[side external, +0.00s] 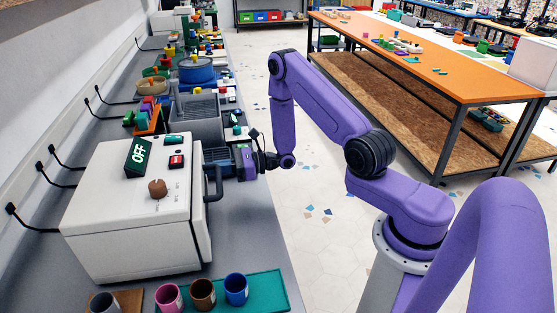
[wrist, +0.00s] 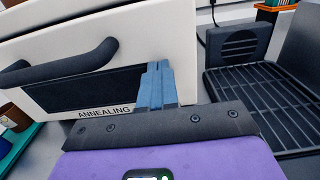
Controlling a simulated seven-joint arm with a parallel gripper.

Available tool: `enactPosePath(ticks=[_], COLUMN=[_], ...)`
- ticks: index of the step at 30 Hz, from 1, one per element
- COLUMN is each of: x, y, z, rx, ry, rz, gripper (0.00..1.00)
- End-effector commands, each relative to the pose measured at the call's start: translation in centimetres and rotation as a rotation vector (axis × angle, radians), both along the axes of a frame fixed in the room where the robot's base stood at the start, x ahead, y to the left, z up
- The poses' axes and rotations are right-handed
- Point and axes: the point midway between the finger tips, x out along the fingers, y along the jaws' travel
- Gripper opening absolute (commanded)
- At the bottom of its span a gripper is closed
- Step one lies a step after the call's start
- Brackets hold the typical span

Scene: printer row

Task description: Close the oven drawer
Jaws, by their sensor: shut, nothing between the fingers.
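The oven is a white box (side external: 125,215) on the grey bench in the side external view, with an OFF sign, a brown knob and a red switch on top. Its drawer front (wrist: 205,40) is a white panel with a dark window and the word ANNEALING. A black bar handle (side external: 213,182) stands out from it and also shows in the wrist view (wrist: 65,68). A dark seam shows behind the front; I cannot tell how deep any gap is. My gripper (wrist: 158,66) is shut and empty, its blue fingertips at the front right of the handle; contact is unclear.
A black wire rack (wrist: 262,100) lies right of the front in the wrist view. A teal tray (side external: 262,290) with coloured cups is near the oven's close end. Grey bins (side external: 197,122) and small parts fill the bench beyond.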

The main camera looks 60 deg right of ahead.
Motion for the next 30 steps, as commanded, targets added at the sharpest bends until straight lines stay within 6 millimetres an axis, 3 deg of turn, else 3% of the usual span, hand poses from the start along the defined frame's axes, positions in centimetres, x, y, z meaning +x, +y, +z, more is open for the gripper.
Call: enactPosePath(ticks=[19, 23, 30], x=[0.8, -0.1, -3.4], y=[0.8, -0.3, -4.0], z=[0.1, 0.0, 0.0], rx=[-0.005, -0.003, 0.003], ry=[-0.006, -0.003, 0.004], rz=[0.003, -0.001, -0.016], gripper=[0.0, 0.0, 0.0])
